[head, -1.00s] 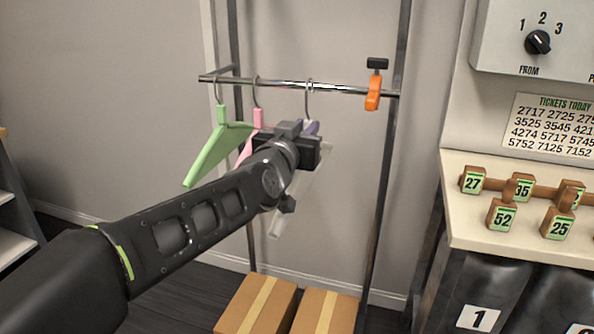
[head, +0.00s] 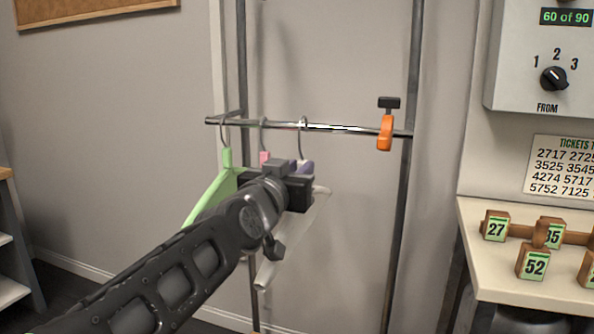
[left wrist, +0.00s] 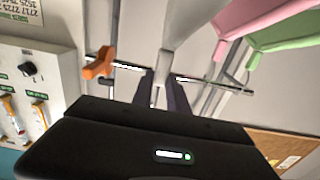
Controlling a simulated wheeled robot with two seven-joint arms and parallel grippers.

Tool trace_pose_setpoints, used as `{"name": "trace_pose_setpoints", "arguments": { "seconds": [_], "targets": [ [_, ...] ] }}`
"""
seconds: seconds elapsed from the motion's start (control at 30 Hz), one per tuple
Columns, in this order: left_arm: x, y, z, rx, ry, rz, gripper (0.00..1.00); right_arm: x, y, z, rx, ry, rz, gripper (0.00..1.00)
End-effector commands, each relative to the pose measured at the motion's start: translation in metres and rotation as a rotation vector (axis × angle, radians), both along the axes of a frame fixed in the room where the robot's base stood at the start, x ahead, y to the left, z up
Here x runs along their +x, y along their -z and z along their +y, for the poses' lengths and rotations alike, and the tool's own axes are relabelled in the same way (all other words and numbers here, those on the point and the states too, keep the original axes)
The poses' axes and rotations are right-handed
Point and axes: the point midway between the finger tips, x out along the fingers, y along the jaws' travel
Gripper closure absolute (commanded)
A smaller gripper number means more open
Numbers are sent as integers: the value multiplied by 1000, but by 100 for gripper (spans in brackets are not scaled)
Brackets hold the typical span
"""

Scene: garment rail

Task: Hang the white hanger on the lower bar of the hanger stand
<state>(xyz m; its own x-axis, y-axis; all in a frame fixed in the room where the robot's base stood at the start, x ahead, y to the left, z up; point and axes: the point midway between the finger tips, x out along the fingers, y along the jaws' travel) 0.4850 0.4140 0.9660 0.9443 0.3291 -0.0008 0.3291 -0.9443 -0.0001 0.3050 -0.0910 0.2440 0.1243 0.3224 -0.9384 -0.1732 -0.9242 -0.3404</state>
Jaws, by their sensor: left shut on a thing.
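The white hanger (head: 292,235) hangs below my left gripper (head: 304,166), which is shut on its neck. Its hook rises to the lower bar (head: 350,128) and appears looped over it, right of the other hangers; whether it bears weight I cannot tell. In the left wrist view the white hanger (left wrist: 185,20) shows with its neck between the fingers of my left gripper (left wrist: 161,90), and the bar (left wrist: 205,80) passes close behind. The gripper body hides the hook there. My right gripper is not in view.
A green hanger (head: 226,160) and a pink hanger (head: 264,157) hang left on the bar, partly hidden by my arm. An orange clamp (head: 385,132) sits near the bar's right end. The bar is clear between clamp and white hanger. A counter (head: 480,225) stands at right.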

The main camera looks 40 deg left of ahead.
Motion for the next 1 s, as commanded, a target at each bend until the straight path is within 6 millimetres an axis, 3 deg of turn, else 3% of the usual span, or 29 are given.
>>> {"name": "trace_pose_setpoints", "arguments": {
  "seconds": [1.0],
  "targets": [
    [79,-1,28,-1,-1,-1,100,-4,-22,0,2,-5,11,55]
  ]
}}
